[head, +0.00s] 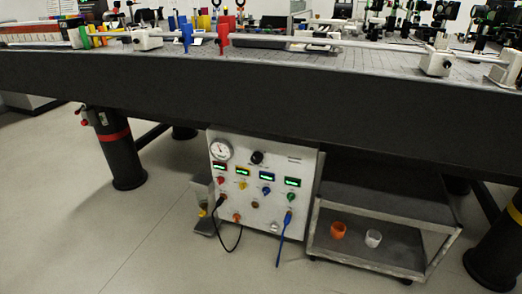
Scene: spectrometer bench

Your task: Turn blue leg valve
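No blue-banded leg and no blue leg valve can be made out in the head view. A thick black table leg with a red band (115,135) stands at the left, with a small red valve handle (84,122) at its upper left side. A black leg with a yellow band (514,213) is cut off by the right edge. Another dark leg (184,132) stands farther back under the table, its upper part hidden. Neither of my grippers is in view.
The large black optical table (260,100) spans the view, with optics and rails on top. Below stand a silver control panel (262,165) with gauge, knobs and cables, and a metal cart (395,200) holding orange and white cups. Floor (90,230) at left front is clear.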

